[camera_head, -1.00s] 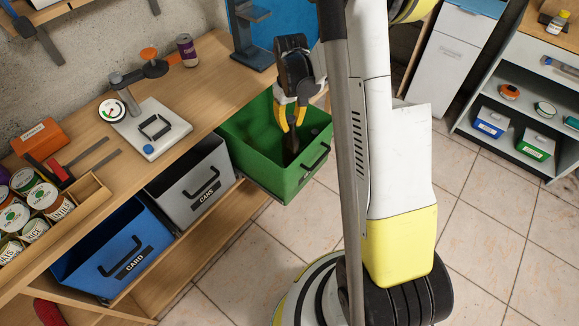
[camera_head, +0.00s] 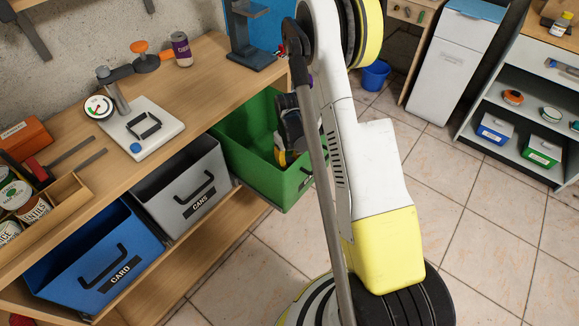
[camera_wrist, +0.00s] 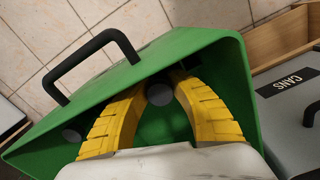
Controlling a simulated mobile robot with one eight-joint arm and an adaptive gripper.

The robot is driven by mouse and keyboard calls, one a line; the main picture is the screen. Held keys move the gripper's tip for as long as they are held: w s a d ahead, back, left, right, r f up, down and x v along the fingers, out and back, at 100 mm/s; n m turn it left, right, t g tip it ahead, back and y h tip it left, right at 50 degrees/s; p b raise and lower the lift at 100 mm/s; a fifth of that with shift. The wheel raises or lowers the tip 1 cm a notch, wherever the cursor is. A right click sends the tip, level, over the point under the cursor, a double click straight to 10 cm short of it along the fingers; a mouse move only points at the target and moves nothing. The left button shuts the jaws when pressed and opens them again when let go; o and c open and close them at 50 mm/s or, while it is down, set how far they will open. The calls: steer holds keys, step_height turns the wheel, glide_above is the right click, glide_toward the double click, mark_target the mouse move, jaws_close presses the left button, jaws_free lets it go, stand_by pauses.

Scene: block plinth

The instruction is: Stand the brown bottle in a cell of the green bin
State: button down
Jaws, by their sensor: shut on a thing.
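The green bin (camera_head: 286,180) stands at the end of the row of bins, right of the grey one. My gripper (camera_head: 281,157) reaches down into it, its fingers mostly hidden by the bin's front wall and my arm. In the wrist view my yellow fingers (camera_wrist: 166,84) are inside the bin, closed around the brown bottle. Only a dark grey round end of the bottle (camera_wrist: 160,94) shows clearly between them. Whether its base touches the floor, and in which cell it is, I cannot tell. A second dark round top (camera_wrist: 72,134) shows in the bin, left of the fingers.
The grey CANS bin (camera_head: 190,190) and blue CARD bin (camera_head: 105,262) stand beside the green bin, below the bench top (camera_head: 205,85). The green bin's black handle (camera_wrist: 92,62) sticks out in front. Open tiled floor lies to the right.

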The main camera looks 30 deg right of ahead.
steer(key=shift+f, duration=0.15)
steer(key=c, duration=1.2)
jaws_free()
steer(key=shift+c, duration=0.2)
